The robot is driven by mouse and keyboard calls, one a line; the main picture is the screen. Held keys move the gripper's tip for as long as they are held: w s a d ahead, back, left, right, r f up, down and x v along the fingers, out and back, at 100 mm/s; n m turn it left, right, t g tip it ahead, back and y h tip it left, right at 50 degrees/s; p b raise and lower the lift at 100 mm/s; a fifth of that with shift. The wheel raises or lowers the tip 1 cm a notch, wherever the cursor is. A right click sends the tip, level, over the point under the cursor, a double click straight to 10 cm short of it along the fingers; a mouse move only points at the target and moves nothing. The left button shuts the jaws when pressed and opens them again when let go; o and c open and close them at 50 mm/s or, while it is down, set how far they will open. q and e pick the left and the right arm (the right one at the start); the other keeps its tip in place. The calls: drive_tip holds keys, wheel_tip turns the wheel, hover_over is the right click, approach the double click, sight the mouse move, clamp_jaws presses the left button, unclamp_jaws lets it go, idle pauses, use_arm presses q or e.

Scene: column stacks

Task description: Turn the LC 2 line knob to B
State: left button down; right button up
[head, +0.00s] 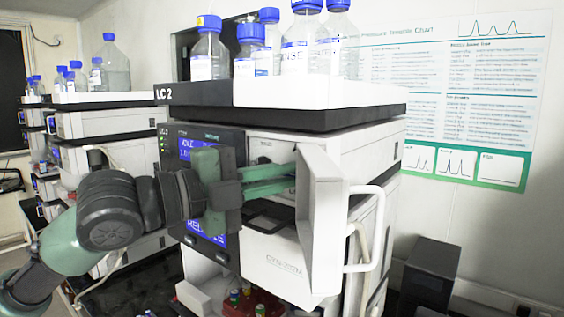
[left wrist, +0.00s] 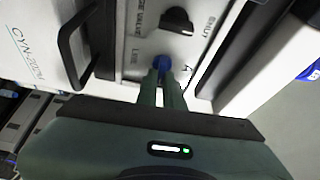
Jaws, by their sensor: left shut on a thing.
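The LC 2 unit (head: 250,142) stands in the middle of the head view, with its "LC 2" label on the upper left edge. In the left wrist view, a small blue knob (left wrist: 162,62) sits on its pale panel beside the lettering "LINE". My left gripper (left wrist: 164,76) is shut on this knob, one finger on each side. In the head view, the left gripper (head: 292,178) reaches into the front of the unit from the left. The knob is hidden there, and I cannot read its setting. My right gripper is not in view.
An open white door (head: 322,215) stands out just right of my fingers, with a white handle (head: 377,225) beyond it. In the wrist view, a black knob (left wrist: 177,20) sits near the blue one. Bottles (head: 208,50) stand on top of the unit.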

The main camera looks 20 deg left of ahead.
use_arm(q)
drive_tip(key=shift+m, duration=0.4)
drive_tip(key=c, duration=1.5)
unclamp_jaws()
drive_tip(key=shift+c, duration=0.2)
drive_tip(key=shift+w, duration=0.1)
